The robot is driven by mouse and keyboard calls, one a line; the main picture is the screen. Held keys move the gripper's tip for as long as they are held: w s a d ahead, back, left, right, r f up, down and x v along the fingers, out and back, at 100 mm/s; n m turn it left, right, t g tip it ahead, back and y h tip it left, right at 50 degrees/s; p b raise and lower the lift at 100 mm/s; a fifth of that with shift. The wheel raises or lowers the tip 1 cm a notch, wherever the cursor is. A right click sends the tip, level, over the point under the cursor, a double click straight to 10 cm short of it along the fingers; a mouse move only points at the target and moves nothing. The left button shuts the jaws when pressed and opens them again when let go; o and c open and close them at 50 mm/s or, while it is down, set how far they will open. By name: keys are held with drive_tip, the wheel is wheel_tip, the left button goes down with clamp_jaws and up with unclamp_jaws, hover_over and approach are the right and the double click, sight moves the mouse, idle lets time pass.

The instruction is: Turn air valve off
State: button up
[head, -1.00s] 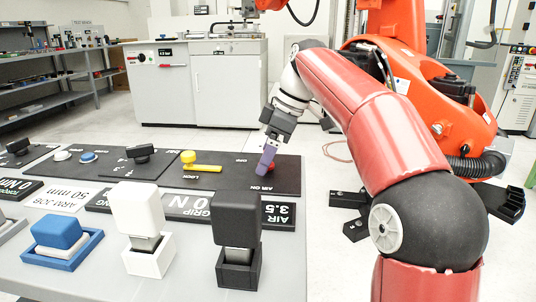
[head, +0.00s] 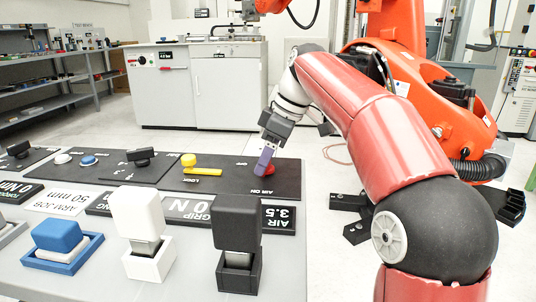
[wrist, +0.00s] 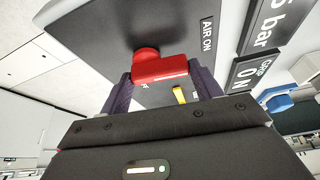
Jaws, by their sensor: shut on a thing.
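The red air valve (head: 270,169) sits near the right end of the dark panel, by the "AIR ON" lettering. In the wrist view, its red handle (wrist: 160,69) lies across the space between my two purple fingers. My gripper (head: 264,162) is shut on this handle. The fingers point down at the panel and cover part of the valve in the head view. The wrist view shows the round red hub beside the bar-shaped handle.
A yellow lever (head: 203,169) by the "LOCK" lettering lies left of the valve. The "AIR 3.5" display (head: 279,217) is in front. Black (head: 237,222), white (head: 139,218) and blue (head: 59,236) blocks stand in holders nearer me.

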drive_tip(key=m, duration=0.1)
drive_tip(key=m+t, duration=0.1)
drive_tip(key=m+h+p, duration=0.1)
drive_tip(key=m, duration=0.1)
drive_tip(key=shift+a+r, duration=0.1)
drive_tip(key=shift+a, duration=0.2)
drive_tip(key=m, duration=0.1)
drive_tip(key=m+t+h+p, duration=0.1)
drive_tip(key=m, duration=0.1)
drive_tip(key=m+p, duration=0.1)
drive_tip(key=shift+w+a+m, duration=0.15)
drive_tip(key=shift+a+m, duration=0.2)
drive_tip(key=shift+m, duration=0.05)
drive_tip(key=m, duration=0.1)
drive_tip(key=m+h+p, duration=0.1)
drive_tip(key=m, duration=0.1)
drive_tip(key=m+t+h+p, duration=0.1)
drive_tip(key=shift+w+a, duration=0.2)
drive_tip(key=shift+w, duration=0.05)
drive_tip(key=shift+w+m+h+p, duration=0.15)
drive_tip(key=shift+m+h+p, duration=0.25)
drive_tip(key=shift+m, duration=0.6)
drive_tip(key=shift+w+m+h+p, duration=0.1)
drive_tip(key=shift+m+h+p, duration=0.1)
drive_tip(key=shift+m+p, duration=0.6)
drive_tip(key=shift+m, duration=0.3)
drive_tip(key=o, duration=1)
